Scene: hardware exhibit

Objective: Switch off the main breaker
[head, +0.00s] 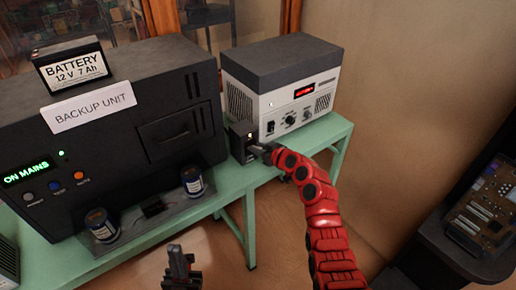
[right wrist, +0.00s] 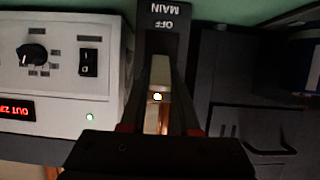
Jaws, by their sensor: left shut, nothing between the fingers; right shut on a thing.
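The main breaker is a small dark box (head: 238,146) on the green bench, between the black backup unit and the white power supply. A small light glows on it. In the right wrist view, which is upside down, its dark plate (right wrist: 162,42) reads MAIN and OFF. My right gripper (head: 262,150) is at the front of the box, shut on the breaker's lever (right wrist: 160,72); the fingers partly hide it, and its exact position is hard to tell. My left gripper (head: 180,262) is shut and empty, low in the head view, in front of the bench and away from the breaker.
The backup unit (head: 110,135) shows ON MAINS in green and carries a battery (head: 72,66). The power supply (head: 283,85) has a lit red display. Two blue-labelled cans (head: 193,182) stand in front of the unit. A dark stand with a circuit board (head: 485,215) is at right.

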